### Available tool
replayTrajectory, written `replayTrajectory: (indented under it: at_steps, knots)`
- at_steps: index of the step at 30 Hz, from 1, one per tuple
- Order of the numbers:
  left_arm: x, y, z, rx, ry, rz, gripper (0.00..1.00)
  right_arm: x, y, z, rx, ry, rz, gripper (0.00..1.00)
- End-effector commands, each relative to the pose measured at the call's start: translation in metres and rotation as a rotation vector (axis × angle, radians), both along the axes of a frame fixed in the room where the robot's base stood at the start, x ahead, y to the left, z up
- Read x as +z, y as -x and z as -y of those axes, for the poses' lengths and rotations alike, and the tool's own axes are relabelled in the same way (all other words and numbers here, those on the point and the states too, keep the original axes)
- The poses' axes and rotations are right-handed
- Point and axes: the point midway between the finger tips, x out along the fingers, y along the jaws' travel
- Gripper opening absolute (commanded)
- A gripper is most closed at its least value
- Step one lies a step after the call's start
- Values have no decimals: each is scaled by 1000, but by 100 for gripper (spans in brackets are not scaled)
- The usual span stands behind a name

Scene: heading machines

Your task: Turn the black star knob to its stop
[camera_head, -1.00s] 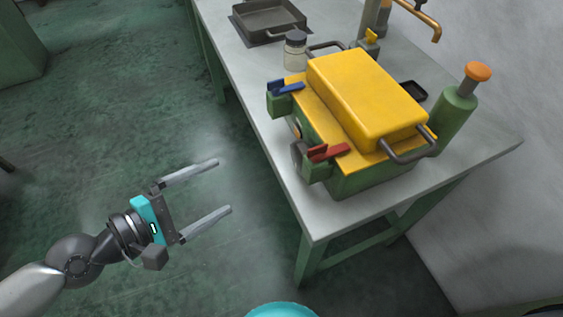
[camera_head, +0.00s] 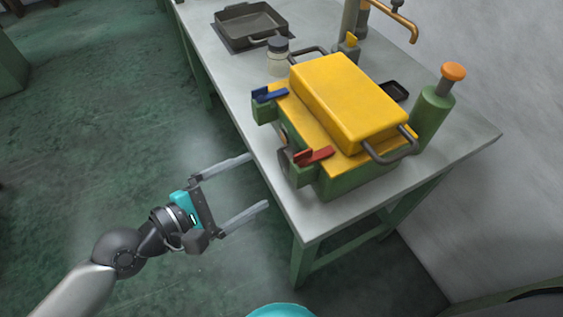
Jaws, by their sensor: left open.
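A green machine (camera_head: 345,188) with a yellow cover (camera_head: 345,95) stands on the grey table. A dark round knob (camera_head: 284,160), which looks like the black star knob, sits low on its left-facing side, partly hidden behind the red lever's green block. Its lobes are too small to make out. My left gripper (camera_head: 258,181) is open and empty, its two fingers pointing right at the machine. In the picture its tips end just left of the knob and overlap the table's edge, apart from the knob. My right gripper is not in view.
A red lever (camera_head: 314,156) and a blue lever (camera_head: 270,95) stick out near the knob. A jar (camera_head: 278,62) and a dark tray (camera_head: 250,20) stand behind. A green bottle with an orange top (camera_head: 432,108) is at the right. The table's front corner (camera_head: 315,222) is bare.

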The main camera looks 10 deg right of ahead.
Motion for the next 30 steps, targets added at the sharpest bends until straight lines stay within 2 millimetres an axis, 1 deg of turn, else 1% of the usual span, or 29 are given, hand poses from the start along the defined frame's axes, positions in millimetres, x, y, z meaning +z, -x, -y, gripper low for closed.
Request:
replayTrajectory:
  at_steps: [9,15,21,29,30]
  knots:
    - [-12,-27,39,1,3,1,100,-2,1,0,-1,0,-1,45]
    - [-20,-40,58,0,2,0,100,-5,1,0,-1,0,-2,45]
    - [-23,-46,67,1,0,1,100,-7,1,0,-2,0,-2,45]
    - [-23,-47,67,0,-1,1,100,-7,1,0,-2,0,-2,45]
    - [-23,-47,67,0,-1,1,98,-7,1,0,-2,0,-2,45]
